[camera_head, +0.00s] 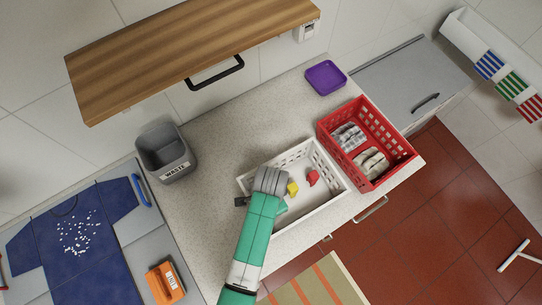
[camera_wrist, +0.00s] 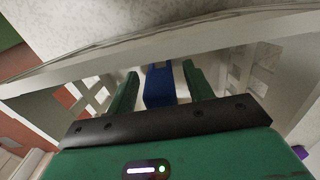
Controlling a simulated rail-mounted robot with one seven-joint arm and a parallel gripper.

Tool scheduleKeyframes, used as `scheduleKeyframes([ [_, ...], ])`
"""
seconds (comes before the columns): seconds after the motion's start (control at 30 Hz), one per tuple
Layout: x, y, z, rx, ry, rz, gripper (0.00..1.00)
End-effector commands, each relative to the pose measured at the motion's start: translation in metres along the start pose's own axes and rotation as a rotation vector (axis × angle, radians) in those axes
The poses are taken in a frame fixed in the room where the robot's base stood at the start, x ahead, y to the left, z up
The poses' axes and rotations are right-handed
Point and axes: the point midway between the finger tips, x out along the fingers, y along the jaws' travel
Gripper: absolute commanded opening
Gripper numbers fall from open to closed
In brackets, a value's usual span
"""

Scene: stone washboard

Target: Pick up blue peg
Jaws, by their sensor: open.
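The blue peg (camera_wrist: 159,85) shows in the wrist view inside the white basket, between the two green fingers of my gripper (camera_wrist: 157,88). The fingers are apart, with a gap visible to the right of the peg; I cannot tell whether the left finger touches it. In the head view my arm and gripper hide the blue peg. The white basket (camera_head: 328,203) stands on the counter, and my gripper reaches down into its left part.
The red basket (camera_head: 398,133) with grey bundles stands right beside the white basket. A grey waste bin (camera_head: 166,152), a purple tray (camera_head: 325,77) and an orange brush (camera_head: 165,284) are around. A wooden shelf (camera_head: 190,50) overhangs the back. The counter's middle is clear.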

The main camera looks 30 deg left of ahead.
Motion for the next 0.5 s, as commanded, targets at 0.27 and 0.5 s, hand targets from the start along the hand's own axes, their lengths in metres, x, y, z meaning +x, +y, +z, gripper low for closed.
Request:
scheduleKeyframes([
  [0.27,0.0013,-0.0004,-0.0001,-0.001,0.001,-0.001,0.40],
  [0.5,0.0011,-0.0005,-0.0001,-0.001,0.001,-0.001,0.04],
])
